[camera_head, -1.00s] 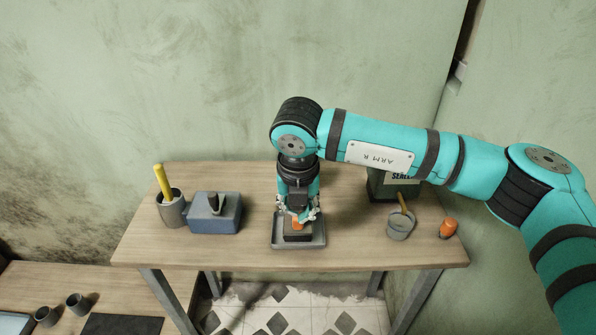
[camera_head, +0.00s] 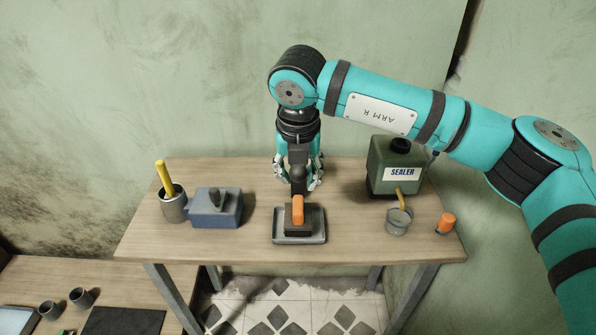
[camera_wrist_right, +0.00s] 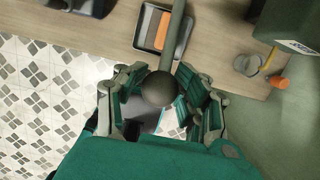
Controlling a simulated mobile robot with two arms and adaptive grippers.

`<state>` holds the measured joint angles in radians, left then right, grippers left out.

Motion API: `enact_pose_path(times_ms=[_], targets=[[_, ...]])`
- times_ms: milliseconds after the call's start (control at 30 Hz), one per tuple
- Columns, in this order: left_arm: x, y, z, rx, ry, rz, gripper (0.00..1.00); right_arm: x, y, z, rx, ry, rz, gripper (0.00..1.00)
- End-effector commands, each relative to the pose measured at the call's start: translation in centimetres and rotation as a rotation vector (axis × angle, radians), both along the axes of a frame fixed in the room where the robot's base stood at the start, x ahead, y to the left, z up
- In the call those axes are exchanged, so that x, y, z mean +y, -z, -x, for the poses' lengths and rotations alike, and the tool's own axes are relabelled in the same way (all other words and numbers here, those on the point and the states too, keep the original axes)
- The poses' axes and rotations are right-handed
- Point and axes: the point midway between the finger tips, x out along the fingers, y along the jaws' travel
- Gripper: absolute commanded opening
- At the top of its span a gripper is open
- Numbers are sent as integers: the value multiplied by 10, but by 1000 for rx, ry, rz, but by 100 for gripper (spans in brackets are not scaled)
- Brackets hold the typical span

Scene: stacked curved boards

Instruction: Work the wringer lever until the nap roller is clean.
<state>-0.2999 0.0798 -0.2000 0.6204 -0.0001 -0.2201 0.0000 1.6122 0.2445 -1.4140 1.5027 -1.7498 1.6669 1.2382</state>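A grey tray (camera_head: 283,239) at the front middle of the workbench holds a dark block (camera_head: 317,222) with an orange piece (camera_head: 297,211), perhaps the nap roller. The tray also shows in the wrist view (camera_wrist_right: 140,34). My right gripper (camera_head: 298,183) is above and behind the tray, fingers spread. In the wrist view, a dark ball knob (camera_wrist_right: 158,89) on a rod (camera_wrist_right: 176,35), possibly the wringer lever, appears between the open fingers; contact is unclear. My left gripper is not in view.
A blue-grey box (camera_head: 215,212) and a cup with a yellow stick (camera_head: 172,207) stand left. A SEALER can (camera_head: 395,160), a small grey pot (camera_head: 397,223) and an orange-capped item (camera_head: 446,222) stand right. A lower table (camera_head: 60,290) is at the left.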

Motion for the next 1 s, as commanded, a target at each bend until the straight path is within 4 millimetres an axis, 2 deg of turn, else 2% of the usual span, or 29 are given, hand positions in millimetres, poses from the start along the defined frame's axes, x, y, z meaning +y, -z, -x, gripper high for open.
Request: enact_pose_path(times_ms=[33, 133, 467, 1000], targets=[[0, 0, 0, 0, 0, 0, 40, 0, 1, 1, 3, -1, 1, 45], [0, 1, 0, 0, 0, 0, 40, 0, 3, 1, 6, -1, 3, 58], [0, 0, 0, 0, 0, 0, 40, 0, 2, 3, 9, -2, 5, 58], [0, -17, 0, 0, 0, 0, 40, 1, -47, 12, 9, -3, 5, 58]])
